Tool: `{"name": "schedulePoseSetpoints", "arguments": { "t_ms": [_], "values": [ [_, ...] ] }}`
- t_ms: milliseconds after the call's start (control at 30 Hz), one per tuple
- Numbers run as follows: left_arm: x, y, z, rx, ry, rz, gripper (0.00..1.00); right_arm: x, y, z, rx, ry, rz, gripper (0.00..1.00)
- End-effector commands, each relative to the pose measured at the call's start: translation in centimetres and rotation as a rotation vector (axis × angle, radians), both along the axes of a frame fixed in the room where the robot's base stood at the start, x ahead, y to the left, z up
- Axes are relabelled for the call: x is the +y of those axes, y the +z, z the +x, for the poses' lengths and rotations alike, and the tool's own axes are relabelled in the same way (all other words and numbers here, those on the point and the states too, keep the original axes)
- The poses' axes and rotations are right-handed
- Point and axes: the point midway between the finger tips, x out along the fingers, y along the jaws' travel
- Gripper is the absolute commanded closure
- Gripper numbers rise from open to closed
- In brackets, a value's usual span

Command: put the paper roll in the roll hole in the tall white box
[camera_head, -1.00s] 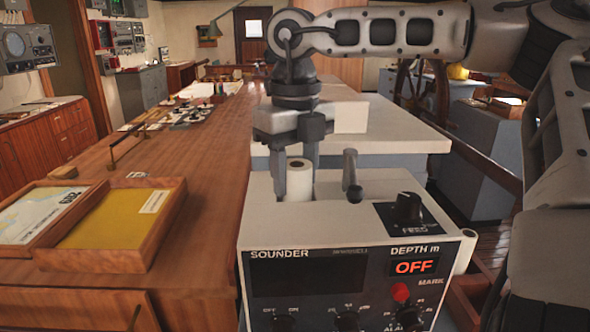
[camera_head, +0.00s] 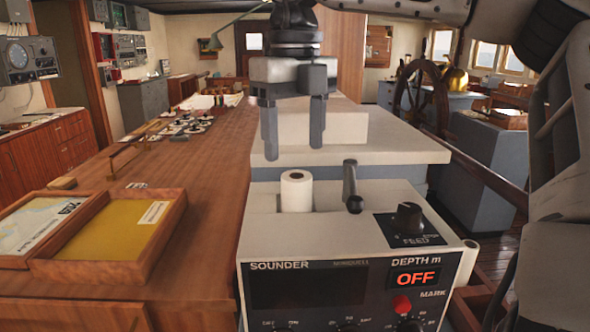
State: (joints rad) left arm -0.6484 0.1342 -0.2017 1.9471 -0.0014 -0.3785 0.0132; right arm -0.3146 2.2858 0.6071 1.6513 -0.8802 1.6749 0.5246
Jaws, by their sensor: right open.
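The white paper roll (camera_head: 296,192) stands upright at the roll hole in the top of the tall white box (camera_head: 340,222), its upper part showing above the top face. How deep it sits is hidden. The box front reads SOUNDER and DEPTH m, with a red OFF display (camera_head: 415,279). My right gripper (camera_head: 293,150) is open and empty above and behind the roll, apart from it, fingers pointing down. My left gripper is not in view.
A grey lever (camera_head: 351,187) stands up right of the roll, and a black FEED knob (camera_head: 408,218) sits farther right. A white-topped cabinet (camera_head: 400,148) is behind the box. Wooden trays (camera_head: 112,235) lie on the wooden counter (camera_head: 206,215) at left.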

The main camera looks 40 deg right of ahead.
Motion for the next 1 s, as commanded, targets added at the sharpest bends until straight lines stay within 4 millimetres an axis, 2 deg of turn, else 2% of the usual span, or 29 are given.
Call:
{"name": "schedulePoseSetpoints", "arguments": {
  "t_ms": [100, 300, 1000],
  "values": [
    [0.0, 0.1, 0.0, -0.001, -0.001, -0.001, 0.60, 0.0, 2.3, 0.0, -0.003, -0.001, -0.002, 0.37],
    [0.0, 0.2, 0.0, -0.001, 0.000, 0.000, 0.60, 0.0, 4.3, 0.0, -0.001, 0.001, 0.000, 0.37],
    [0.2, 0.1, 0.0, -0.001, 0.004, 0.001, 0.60, 0.0, 4.6, 0.0, 0.001, 0.002, 0.001, 0.37]
  ]
}}
